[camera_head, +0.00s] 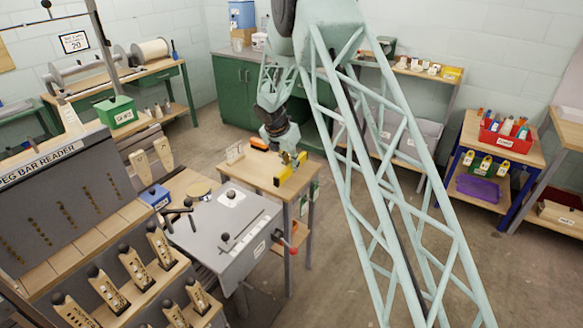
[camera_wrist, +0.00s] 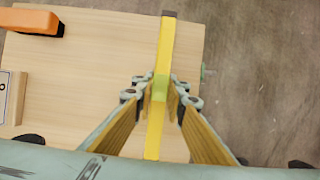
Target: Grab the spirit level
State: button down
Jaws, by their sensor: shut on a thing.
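The spirit level is a long yellow bar with a green vial in its middle and a dark end. In the wrist view the spirit level (camera_wrist: 166,45) runs nearly upright in the picture over the right part of the small wooden table. My gripper (camera_wrist: 160,92) is shut on it around the vial, one finger on each side. In the head view the spirit level (camera_head: 290,169) is at the right side of the small table, with my gripper (camera_head: 291,158) at it. I cannot tell whether it touches the tabletop.
The small wooden table (camera_head: 246,176) also holds an orange object (camera_head: 259,143) and a pale rack (camera_head: 235,152). The orange object also shows in the wrist view (camera_wrist: 30,21). A grey panel with black knobs (camera_head: 218,237) stands in front. Open floor (camera_head: 350,215) lies to the right.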

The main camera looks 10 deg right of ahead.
notch_tip(320, 180, up, 2)
jog(key=shift+r+p, duration=0.15)
jog(key=shift+p, duration=0.15)
jog(key=s+a+r, duration=0.1)
jog(key=s, duration=1.5)
jog(key=shift+a+r, duration=0.2)
jog(key=shift+a, duration=0.2)
jog(key=shift+w, duration=0.1)
